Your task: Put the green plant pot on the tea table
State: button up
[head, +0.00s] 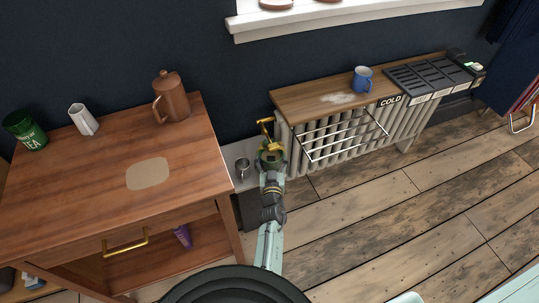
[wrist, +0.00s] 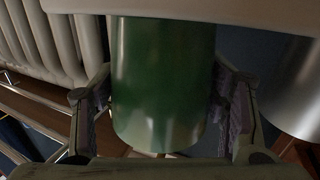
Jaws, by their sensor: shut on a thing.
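My gripper (head: 271,154) is between the wooden tea table (head: 80,193) and the radiator, low beside a pale ledge. In the wrist view my gripper (wrist: 162,112) has its two fingers on either side of a smooth green pot (wrist: 162,75) and is shut on it. A pale surface crosses the top of that view and hides the pot's upper end. In the head view the pot is mostly hidden by my gripper. The tea table carries a brown teapot (head: 171,98), a white vase (head: 83,120) and a green TEA tin (head: 25,131). A light patch (head: 148,173) marks its top.
A metal cup (head: 242,168) stands close left of my gripper. A brass-coloured piece (head: 266,126) is just behind it. The radiator (head: 340,138) with a rail and a wooden shelf (head: 300,101) stands right, bearing a blue mug (head: 362,79). The tea table's front middle is clear.

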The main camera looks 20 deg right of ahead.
jog(key=shift+r, duration=0.25)
jog(key=shift+f, duration=0.2)
jog(key=o, duration=1.9)
jog(key=shift+r, duration=0.1)
